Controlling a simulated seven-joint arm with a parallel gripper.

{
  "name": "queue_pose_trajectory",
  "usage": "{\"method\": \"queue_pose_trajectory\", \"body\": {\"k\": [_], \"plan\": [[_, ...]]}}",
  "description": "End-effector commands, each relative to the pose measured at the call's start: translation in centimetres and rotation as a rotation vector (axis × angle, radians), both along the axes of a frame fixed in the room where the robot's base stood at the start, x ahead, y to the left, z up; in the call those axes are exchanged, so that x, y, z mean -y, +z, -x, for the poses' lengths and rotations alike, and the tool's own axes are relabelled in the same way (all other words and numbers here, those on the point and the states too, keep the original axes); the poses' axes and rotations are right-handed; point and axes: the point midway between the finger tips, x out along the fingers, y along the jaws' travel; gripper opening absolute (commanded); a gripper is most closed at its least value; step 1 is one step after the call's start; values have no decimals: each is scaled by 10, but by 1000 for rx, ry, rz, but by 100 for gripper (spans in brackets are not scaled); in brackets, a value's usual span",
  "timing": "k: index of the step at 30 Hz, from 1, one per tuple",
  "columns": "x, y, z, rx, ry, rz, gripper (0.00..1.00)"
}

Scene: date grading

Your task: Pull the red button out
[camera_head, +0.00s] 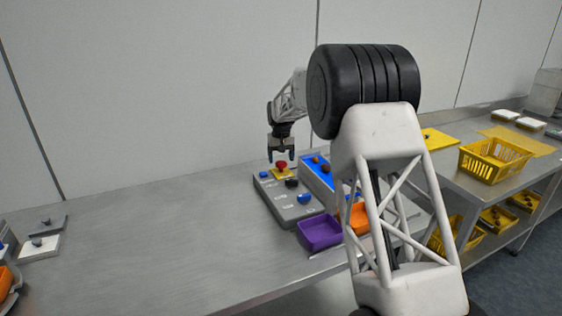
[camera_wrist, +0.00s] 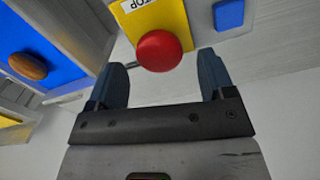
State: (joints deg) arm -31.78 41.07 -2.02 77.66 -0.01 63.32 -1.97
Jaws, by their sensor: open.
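The red button (camera_head: 281,164) is a round red knob on a yellow plate (camera_head: 283,173) on top of a grey control box (camera_head: 287,209). In the wrist view the red button (camera_wrist: 159,51) shows between the two blue fingers, close to their tips. The yellow plate (camera_wrist: 155,17) carries a label of which "TOP" is readable. My gripper (camera_head: 281,158) is open above the button and points down. In the wrist view my gripper (camera_wrist: 163,80) has a finger on each side of the button, with a gap on both sides. Nothing is held.
A blue button (camera_wrist: 229,14) sits beside the yellow plate. A blue-topped unit (camera_head: 318,173) with brown dates stands right of the box. A purple tray (camera_head: 320,232) and an orange tray (camera_head: 355,217) lie in front. The table at left is mostly clear.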

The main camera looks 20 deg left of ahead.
Motion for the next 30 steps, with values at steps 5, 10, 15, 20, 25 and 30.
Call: {"method": "queue_pose_trajectory", "body": {"k": [5,10,15,20,25,30], "plan": [[0,-13,0,0,0,0,76],[0,-16,0,0,0,0,76],[0,-16,0,0,0,0,76],[0,-16,0,0,0,0,57],[0,-16,0,1,0,-1,31],[0,-16,0,1,0,-1,8]]}}
